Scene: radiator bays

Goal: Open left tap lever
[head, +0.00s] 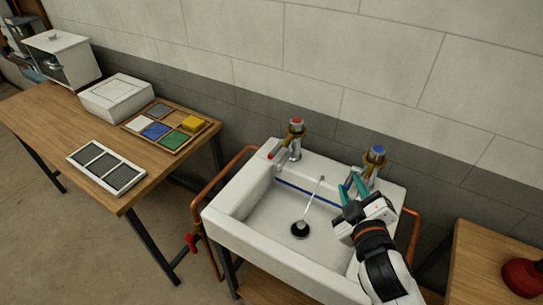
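The left tap (296,138) stands at the back left of the white sink (234,231). It has a red-marked cap and a brass-coloured collar, and its red-tipped lever (277,150) points down and to the left. The right tap (372,165) has a blue-marked cap and stands at the back right. My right gripper (351,187) has teal fingertips spread apart, with nothing seen between them. It is over the right side of the sink, close to the right tap, which it partly overlaps in the picture, and well apart from the left tap. Contact with the right tap cannot be told. My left gripper is out of view.
A plug (300,229) on a chain lies in the basin. A copper pipe (212,187) with a red valve handle (191,242) runs beside the sink's left. A wooden bench (60,130) at left holds trays and boxes. A red object (523,278) sits on the right-hand table (480,258).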

